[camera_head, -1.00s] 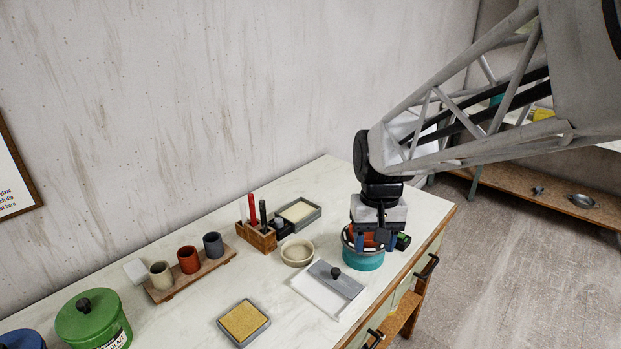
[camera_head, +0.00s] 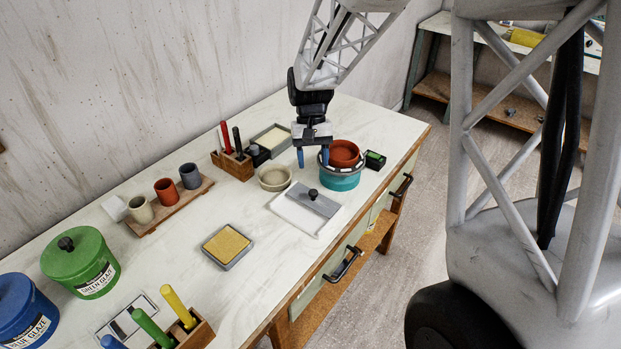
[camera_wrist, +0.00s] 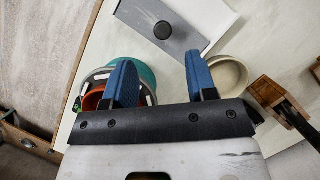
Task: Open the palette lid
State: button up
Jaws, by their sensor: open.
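The palette (camera_head: 296,215) is a white flat box on the table with a grey lid (camera_head: 313,200) lying over its far right part. A black round knob (camera_head: 313,194) stands on the lid. In the wrist view the lid (camera_wrist: 185,22) and knob (camera_wrist: 163,30) show at the top, ahead of the fingers. My gripper (camera_head: 313,158) is open and empty, with blue fingertips pointing down. It is behind the palette, beside the turquoise pot, and apart from the knob. In the wrist view the gripper (camera_wrist: 160,78) has its two fingers spread wide.
A turquoise pot (camera_head: 340,181) with a red-brown bowl (camera_head: 344,153) in it stands right of my gripper. A cream bowl (camera_head: 274,178) is to the left. A wooden tool holder (camera_head: 232,165), a cup rack (camera_head: 170,203) and a sponge tray (camera_head: 228,247) stand further left.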

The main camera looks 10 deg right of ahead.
aim_at(313, 191)
jog(key=shift+w+a+f, duration=0.15)
jog(key=shift+w+f, duration=0.15)
jog(key=shift+f, duration=0.05)
jog(key=shift+x, duration=3.9)
grip_shut()
